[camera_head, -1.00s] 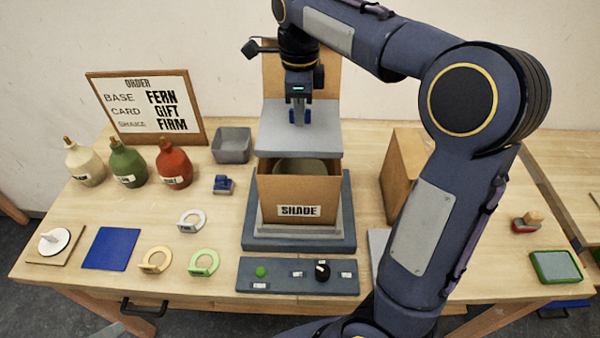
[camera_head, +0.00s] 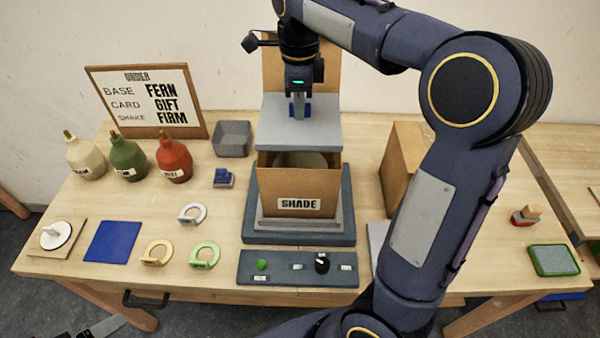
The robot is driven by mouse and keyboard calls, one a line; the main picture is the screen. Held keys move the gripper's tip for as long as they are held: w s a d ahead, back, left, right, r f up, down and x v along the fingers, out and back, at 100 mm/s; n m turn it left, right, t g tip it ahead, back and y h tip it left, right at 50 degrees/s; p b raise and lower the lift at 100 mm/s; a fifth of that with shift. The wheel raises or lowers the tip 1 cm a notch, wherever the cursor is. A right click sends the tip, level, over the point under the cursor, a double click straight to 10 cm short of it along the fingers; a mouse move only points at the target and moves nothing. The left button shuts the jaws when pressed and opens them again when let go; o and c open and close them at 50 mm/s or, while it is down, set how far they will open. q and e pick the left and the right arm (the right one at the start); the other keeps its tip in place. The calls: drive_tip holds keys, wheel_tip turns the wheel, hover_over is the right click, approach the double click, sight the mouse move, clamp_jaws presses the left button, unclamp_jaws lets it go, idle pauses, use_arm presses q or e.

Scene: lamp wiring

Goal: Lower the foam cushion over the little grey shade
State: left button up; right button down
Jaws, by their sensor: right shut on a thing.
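The foam cushion (camera_head: 313,133) is a flat grey slab with a small blue grip on top. My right gripper (camera_head: 298,112) comes down from above and is shut on that grip. The cushion is held level over the back part of an open cardboard box (camera_head: 262,182) labelled SHADE. The little grey shade (camera_head: 316,160) shows only partly inside the box, below the cushion's front edge. The gap between cushion and shade is hard to judge. A dark and grey piece at the bottom left edge looks like my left gripper (camera_head: 98,330), mostly cut off.
The box stands on a grey stepped base (camera_head: 252,236), with a control panel (camera_head: 285,268) in front. A grey bin (camera_head: 232,138), a blue stamp-like piece (camera_head: 223,178), three bottles and rings lie left. A brown box (camera_head: 398,165) stands right, partly behind my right arm.

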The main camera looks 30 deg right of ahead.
sight(299, 123)
drive_tip(key=shift+p, duration=0.35)
idle(0.4)
drive_tip(key=shift+f, duration=0.2)
idle(0.4)
drive_tip(key=shift+f+b, duration=0.45)
drive_tip(key=shift+f, duration=0.05)
drive_tip(key=shift+f, duration=0.3)
drive_tip(key=shift+f+b, duration=0.4)
drive_tip(key=shift+f, duration=0.35)
idle(0.5)
drive_tip(key=shift+f+b, duration=0.4)
drive_tip(key=shift+f, duration=0.3)
idle(0.3)
drive_tip(key=shift+f+b, duration=0.4)
